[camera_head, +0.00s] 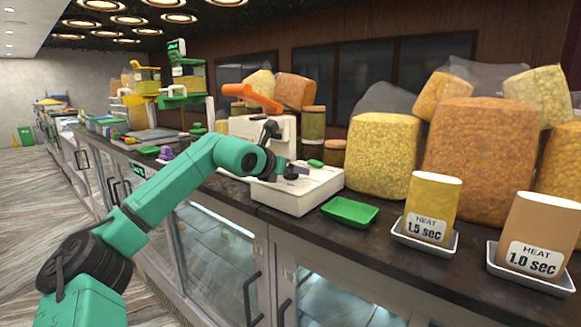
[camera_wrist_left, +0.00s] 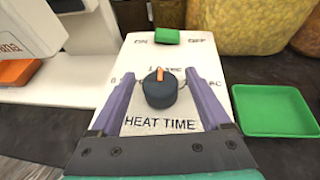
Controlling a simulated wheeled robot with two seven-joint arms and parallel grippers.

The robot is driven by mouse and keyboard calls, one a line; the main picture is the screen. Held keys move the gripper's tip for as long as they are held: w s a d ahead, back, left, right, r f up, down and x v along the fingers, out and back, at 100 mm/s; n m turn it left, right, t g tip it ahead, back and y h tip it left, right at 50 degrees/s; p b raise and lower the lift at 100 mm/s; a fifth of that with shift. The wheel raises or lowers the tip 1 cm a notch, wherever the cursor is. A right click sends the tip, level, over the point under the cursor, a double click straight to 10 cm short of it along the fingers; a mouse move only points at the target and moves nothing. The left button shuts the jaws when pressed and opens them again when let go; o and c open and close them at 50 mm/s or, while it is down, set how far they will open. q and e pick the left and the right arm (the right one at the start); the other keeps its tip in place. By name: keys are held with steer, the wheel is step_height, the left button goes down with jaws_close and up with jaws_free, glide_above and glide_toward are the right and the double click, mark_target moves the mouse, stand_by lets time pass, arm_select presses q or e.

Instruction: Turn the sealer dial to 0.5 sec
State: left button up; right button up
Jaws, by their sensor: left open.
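The sealer (camera_head: 318,193) is a white machine on the dark counter, with a raised orange lever (camera_head: 252,97). In the left wrist view its dial (camera_wrist_left: 160,93) is a dark round knob with an orange pointer towards the top of the picture. "HEAT TIME" is printed below it; the scale marks around it are partly hidden by my fingers. My left gripper (camera_wrist_left: 160,75) is open, with one purple finger on each side of the dial; I cannot tell if they touch it. In the head view my left gripper (camera_head: 297,171) is over the sealer's base and hides the dial. My right gripper is not in view.
A green switch (camera_wrist_left: 167,36) sits beyond the dial. An empty green tray (camera_head: 350,211) lies right of the sealer. A yellow packet (camera_head: 432,200) reads "HEAT 1.5 sec" and a tan packet (camera_head: 541,226) "HEAT 1.0 sec". Large snack bags (camera_head: 380,155) stand behind.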

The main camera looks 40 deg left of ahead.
arm_select(q)
steer(key=shift+c, duration=1.3)
steer(key=shift+w+f, duration=0.1)
jaws_close()
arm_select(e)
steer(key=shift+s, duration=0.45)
